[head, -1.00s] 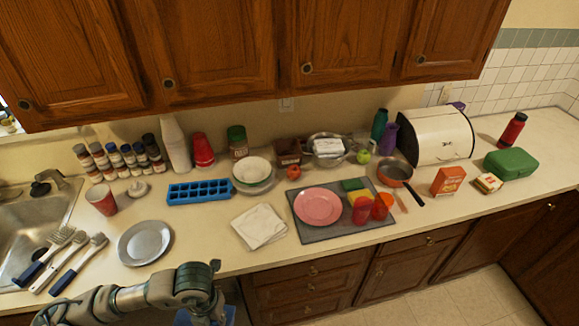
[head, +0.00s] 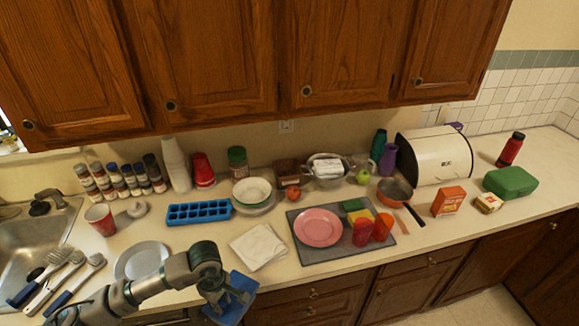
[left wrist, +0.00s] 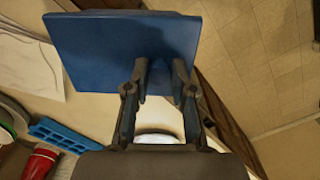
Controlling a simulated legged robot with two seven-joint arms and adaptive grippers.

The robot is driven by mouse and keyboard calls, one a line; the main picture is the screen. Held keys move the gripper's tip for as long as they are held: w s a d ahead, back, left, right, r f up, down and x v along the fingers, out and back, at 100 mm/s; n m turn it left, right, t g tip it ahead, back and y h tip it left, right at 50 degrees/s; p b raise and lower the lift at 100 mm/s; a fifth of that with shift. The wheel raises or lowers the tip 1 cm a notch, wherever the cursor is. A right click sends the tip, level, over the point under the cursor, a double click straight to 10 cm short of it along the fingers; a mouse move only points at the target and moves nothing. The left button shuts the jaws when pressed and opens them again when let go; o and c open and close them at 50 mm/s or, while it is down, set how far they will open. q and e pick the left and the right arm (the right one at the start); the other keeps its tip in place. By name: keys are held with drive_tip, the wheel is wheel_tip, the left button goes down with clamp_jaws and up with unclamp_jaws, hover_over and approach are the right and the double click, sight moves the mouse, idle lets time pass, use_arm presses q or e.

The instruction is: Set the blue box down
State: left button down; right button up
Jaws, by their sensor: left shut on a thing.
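The blue box (head: 236,304) is held by my left gripper (head: 222,291) at the counter's front edge in the head view, below the folded napkin. In the left wrist view the blue box (left wrist: 125,45) shows as a broad flat face beyond the fingers. My left gripper (left wrist: 160,80) is shut on it near its lower edge. The box appears raised and tilted, partly over the floor. Whether it touches the counter (head: 200,260) cannot be told. My right gripper is not in view.
A white folded napkin (head: 258,247) lies just behind the box. A grey mat (head: 340,250) with a pink plate (head: 318,227) is to the right. A blue ice tray (head: 198,212) lies farther back.

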use_arm(q)
drive_tip(key=w+m, duration=0.1)
drive_tip(key=m, duration=0.1)
drive_tip(key=w+m, duration=0.1)
drive_tip(key=m, duration=0.1)
drive_tip(key=w+m, duration=0.1)
drive_tip(key=m, duration=0.2)
drive_tip(key=shift+w+a+f, duration=0.1)
drive_tip(key=shift+w+a, duration=0.15)
drive_tip(key=m, duration=0.1)
drive_tip(key=w+m, duration=0.1)
drive_tip(key=m, duration=0.1)
drive_tip(key=w+m, duration=0.1)
drive_tip(key=m, duration=0.1)
drive_tip(key=shift+w+a+f, duration=0.1)
drive_tip(key=shift+w+a, duration=0.1)
drive_tip(key=shift+a, duration=0.1)
